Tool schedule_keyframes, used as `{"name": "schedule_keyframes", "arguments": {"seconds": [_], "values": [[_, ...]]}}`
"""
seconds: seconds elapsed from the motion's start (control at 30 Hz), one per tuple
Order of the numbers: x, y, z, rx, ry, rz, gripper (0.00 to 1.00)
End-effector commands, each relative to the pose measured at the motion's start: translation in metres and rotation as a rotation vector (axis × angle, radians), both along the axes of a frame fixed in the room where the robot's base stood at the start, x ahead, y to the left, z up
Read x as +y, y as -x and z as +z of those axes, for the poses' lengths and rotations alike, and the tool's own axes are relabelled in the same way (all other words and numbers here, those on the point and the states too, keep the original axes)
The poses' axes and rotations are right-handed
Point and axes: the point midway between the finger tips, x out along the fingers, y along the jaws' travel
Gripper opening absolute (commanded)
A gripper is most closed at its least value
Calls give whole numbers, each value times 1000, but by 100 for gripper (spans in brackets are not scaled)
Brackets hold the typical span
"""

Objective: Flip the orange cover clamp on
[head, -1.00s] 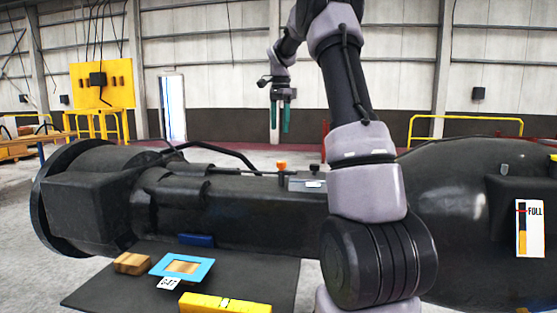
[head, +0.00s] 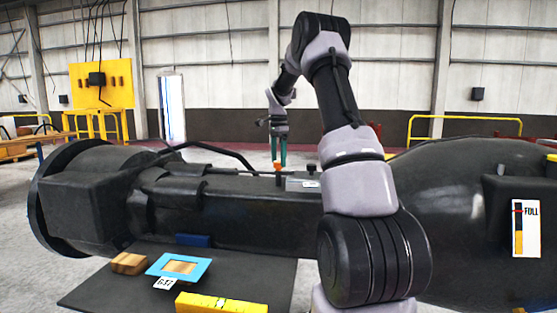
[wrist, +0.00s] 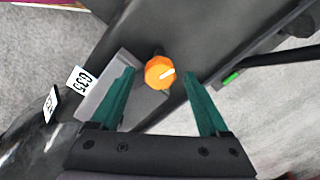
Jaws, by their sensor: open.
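The orange cover clamp (head: 278,167) is a small orange knob standing on top of the long black casting (head: 255,208), beside a grey plate (head: 301,184). My gripper (head: 278,160) has green fingers and hangs over the casting, close to the clamp in the head view. In the wrist view my gripper (wrist: 162,80) is open, with a finger on either side of the clamp. I cannot tell the remaining height between them.
A black knob (head: 311,169) stands right of the clamp. A black hose (head: 220,150) runs along the casting's top. A blue frame (head: 180,267), wooden block (head: 129,263) and yellow bar (head: 222,304) lie on a dark mat. A FULL gauge (head: 525,228) is at the right.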

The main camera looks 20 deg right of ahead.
Motion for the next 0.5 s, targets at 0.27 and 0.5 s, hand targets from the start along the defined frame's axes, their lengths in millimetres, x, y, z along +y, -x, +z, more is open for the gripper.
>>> {"name": "schedule_keyframes", "arguments": {"seconds": [0.27, 0.5], "values": [[0, 0, -4, -1, 0, 0, 79], [0, 0, -3, -1, 0, 1, 10]]}}
